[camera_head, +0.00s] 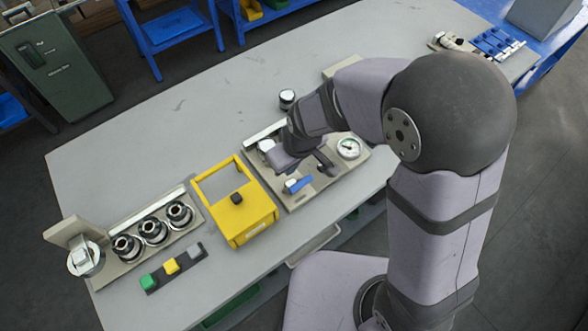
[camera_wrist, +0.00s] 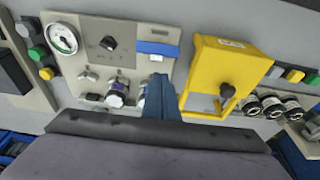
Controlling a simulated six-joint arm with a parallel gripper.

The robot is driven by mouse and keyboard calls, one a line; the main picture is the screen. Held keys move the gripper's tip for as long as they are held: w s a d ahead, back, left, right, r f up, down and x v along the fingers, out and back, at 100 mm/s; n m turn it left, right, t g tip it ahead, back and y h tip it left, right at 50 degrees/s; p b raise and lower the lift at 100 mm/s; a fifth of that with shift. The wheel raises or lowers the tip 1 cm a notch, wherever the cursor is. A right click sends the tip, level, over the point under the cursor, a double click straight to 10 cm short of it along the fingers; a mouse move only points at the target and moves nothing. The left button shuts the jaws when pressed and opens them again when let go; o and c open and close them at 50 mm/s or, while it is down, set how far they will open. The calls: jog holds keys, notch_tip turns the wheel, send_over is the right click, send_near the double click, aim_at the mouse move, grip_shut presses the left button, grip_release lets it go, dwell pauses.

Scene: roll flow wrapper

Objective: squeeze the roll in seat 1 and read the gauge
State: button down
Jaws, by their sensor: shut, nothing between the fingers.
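Three dark rolls with metal rims sit in a row in a rack (camera_head: 120,272) at the left. They also show in the wrist view, the near one being a roll (camera_wrist: 252,106). I see no seat numbers. A round white gauge (camera_head: 348,148) is on the panel at the middle, and it also shows in the wrist view (camera_wrist: 62,38). Its reading is too small to tell. My gripper (camera_wrist: 160,85) is shut and empty, its blue fingers over the panel's lower edge, beside a metal-and-white roll (camera_wrist: 118,92). The head view mostly hides its fingertips behind my wrist.
A yellow frame (camera_head: 233,225) stands between the panel and the rack. The panel carries a black knob (camera_head: 325,164) and a blue handle (camera_head: 299,185). Green, yellow and grey buttons (camera_head: 171,267) lie in front of the rack. The table's far left is clear.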

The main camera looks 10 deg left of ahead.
jog(key=s+d+r+b, duration=0.2)
jog(key=s+d+r, duration=0.2)
jog(key=r, duration=0.3)
jog(key=shift+s+d+r, duration=0.15)
jog(key=shift+s+d, duration=0.05)
jog(key=shift+s, duration=0.1)
dwell(0.7)
jog(key=s+d+f+m, duration=0.1)
jog(key=d+m, duration=0.2)
jog(key=d, duration=0.3)
jog(key=s+d+f+m+g+h, duration=0.1)
jog(key=s+d+f+m, duration=0.1)
jog(key=d, duration=0.3)
jog(key=s+d+f+m+g, duration=0.1)
jog(key=d+m, duration=0.3)
jog(key=d, duration=0.2)
jog(key=shift+s+d+f+h, duration=0.2)
jog(key=shift+d+f+h, duration=0.15)
jog(key=shift+f+h, duration=0.05)
dwell(2.9)
